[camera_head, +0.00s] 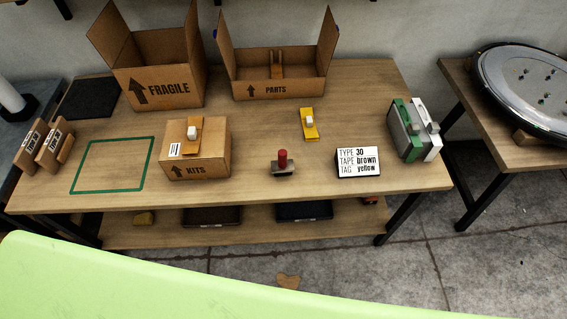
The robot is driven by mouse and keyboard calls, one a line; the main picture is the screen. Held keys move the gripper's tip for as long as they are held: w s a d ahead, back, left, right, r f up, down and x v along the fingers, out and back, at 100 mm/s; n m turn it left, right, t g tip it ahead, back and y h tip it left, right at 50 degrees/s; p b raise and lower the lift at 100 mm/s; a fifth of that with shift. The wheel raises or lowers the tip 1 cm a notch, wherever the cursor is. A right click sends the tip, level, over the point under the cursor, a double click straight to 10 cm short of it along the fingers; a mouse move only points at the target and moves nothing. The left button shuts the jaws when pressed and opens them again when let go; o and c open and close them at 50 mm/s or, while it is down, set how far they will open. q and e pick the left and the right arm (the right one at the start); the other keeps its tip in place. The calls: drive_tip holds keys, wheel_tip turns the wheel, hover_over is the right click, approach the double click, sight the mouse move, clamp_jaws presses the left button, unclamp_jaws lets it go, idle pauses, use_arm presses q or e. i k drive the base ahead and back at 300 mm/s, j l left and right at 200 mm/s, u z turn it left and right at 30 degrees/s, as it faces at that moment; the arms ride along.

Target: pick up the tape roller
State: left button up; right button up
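A small tool with a red upright handle on a grey block (283,163) stands near the front middle of the wooden table (240,160). It may be the tape roller, but its shape is too small to be sure. A yellow piece with a white top (309,124) lies behind it and to the right. A closed cardboard box marked KITS (196,163) stands left of the red-handled tool, with an orange-brown piece and a white knob on its top. Neither of my grippers is in view.
Open boxes marked FRAGILE (168,87) and PARTS (277,90) stand at the back. A sign (358,162) reads TYPE 30, TAPE brown, TAG yellow. Green and white cases (411,130) stand right. A green outline (113,141) encloses clear tabletop. A light green surface (130,285) fills the lower front.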

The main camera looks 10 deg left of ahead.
sight(282, 167)
drive_tip(key=j+z, duration=0.3)
drive_tip(key=k+j+z, duration=0.1)
drive_tip(key=j+z, duration=0.25)
drive_tip(key=j, duration=0.2)
drive_tip(key=k+j+z, duration=0.1)
drive_tip(key=j+z, duration=0.2)
drive_tip(key=k+j+z, duration=0.15)
drive_tip(key=j+z, duration=0.2)
drive_tip(key=j, duration=0.15)
